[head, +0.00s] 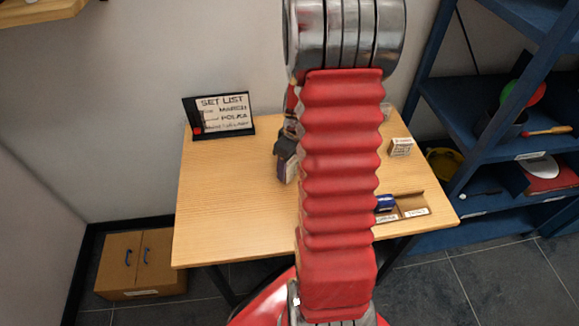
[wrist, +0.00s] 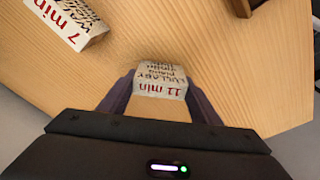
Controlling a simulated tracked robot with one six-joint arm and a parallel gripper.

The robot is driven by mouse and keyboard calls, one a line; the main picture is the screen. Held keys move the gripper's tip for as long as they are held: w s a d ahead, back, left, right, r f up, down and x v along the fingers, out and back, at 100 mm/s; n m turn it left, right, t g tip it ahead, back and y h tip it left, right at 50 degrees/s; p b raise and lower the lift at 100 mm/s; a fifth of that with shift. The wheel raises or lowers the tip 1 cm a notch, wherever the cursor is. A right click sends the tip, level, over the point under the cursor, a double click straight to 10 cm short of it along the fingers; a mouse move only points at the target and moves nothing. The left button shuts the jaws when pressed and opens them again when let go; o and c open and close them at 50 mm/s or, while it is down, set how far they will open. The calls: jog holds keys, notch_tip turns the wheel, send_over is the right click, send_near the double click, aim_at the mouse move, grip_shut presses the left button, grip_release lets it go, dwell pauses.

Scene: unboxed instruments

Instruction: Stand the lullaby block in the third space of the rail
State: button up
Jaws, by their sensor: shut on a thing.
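The lullaby block (wrist: 160,80), tan with a white label reading "LULLABY" and "11 min", is between the two purple fingers of my gripper (wrist: 163,95) in the wrist view. The fingers are shut on it. The wooden rail (head: 408,200) lies at the table's front right. A blue block (head: 385,202) stands in a space beside my arm; the space to its right looks empty. My arm hides the rail's left part.
A block labelled "7 min" (wrist: 70,22) is on the table in the wrist view. A pale labelled block (head: 401,147) stands at the table's right. A set list sign (head: 219,115) stands at back left. A blue shelf (head: 490,150) borders the right. The table's left is clear.

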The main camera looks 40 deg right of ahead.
notch_tip(320, 180, up, 10)
jog(key=shift+f, duration=0.1)
dwell(0.4)
dwell(0.8)
jog(key=shift+m, duration=0.8)
jog(key=shift+w+d+r+m, duration=0.25)
jog(key=shift+w+d+m, duration=0.15)
jog(key=shift+m, duration=0.5)
jog(key=w+a, duration=0.8)
jog(key=a, duration=0.6)
jog(key=w+a+n, duration=0.1)
jog(key=w+a, duration=0.7)
jog(key=a, duration=0.6)
jog(key=shift+f, duration=0.4)
